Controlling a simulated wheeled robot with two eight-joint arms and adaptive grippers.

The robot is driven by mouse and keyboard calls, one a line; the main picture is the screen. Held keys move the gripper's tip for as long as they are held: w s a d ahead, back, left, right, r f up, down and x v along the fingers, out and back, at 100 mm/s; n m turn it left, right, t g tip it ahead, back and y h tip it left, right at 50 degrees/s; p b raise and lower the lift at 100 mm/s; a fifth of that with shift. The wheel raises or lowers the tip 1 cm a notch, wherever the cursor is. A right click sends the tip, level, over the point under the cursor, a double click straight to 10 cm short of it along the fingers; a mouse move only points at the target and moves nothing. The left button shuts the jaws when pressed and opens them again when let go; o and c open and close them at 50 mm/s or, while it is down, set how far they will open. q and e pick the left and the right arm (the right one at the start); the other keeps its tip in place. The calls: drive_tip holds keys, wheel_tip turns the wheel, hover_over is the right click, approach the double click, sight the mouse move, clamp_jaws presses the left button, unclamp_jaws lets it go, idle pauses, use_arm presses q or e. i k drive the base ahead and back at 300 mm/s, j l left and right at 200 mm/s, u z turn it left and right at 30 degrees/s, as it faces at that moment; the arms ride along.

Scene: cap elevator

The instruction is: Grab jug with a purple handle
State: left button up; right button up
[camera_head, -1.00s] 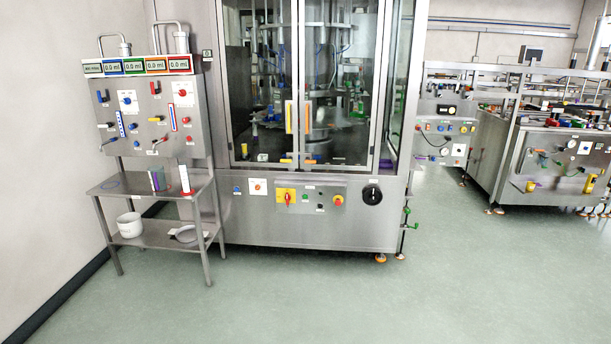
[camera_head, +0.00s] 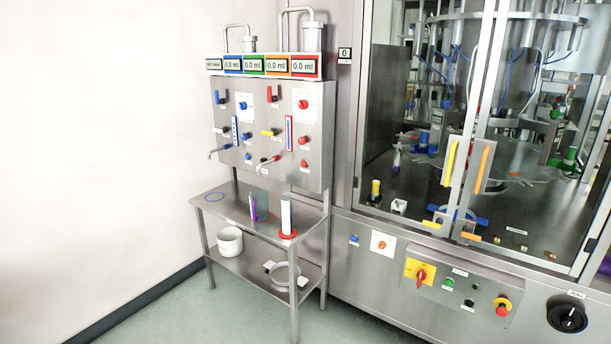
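A jug with a purple handle (camera_head: 253,210) stands upright on the upper shelf of the steel stand (camera_head: 222,209). Its body looks clear or greyish, and the purple handle is on its left side. To its right on the same shelf is a white cylinder with a red base (camera_head: 287,220). Neither of my grippers is in view, and nothing touches the jug.
A panel with taps and knobs (camera_head: 267,130) rises behind the shelf. A white bucket (camera_head: 229,242) and a round ring-like item (camera_head: 285,274) sit on the lower shelf. A large glass-doored machine (camera_head: 440,150) stands at the right. The floor in front is clear.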

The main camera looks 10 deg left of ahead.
sight(258, 207)
drive_tip(key=i+j+z, duration=0.15)
drive_tip(key=i+j, duration=0.35)
drive_tip(key=i, duration=0.25)
drive_tip(key=i+j+z, duration=0.15)
drive_tip(key=i+j, duration=0.45)
drive_tip(key=i, duration=0.15)
drive_tip(key=i+j+z, duration=0.2)
drive_tip(key=j+z, duration=0.2)
drive_tip(key=j, duration=0.5)
drive_tip(key=j+z, duration=0.4)
drive_tip(key=j, duration=0.55)
drive_tip(key=j+z, duration=0.4)
drive_tip(key=j, duration=0.55)
drive_tip(key=k, duration=0.05)
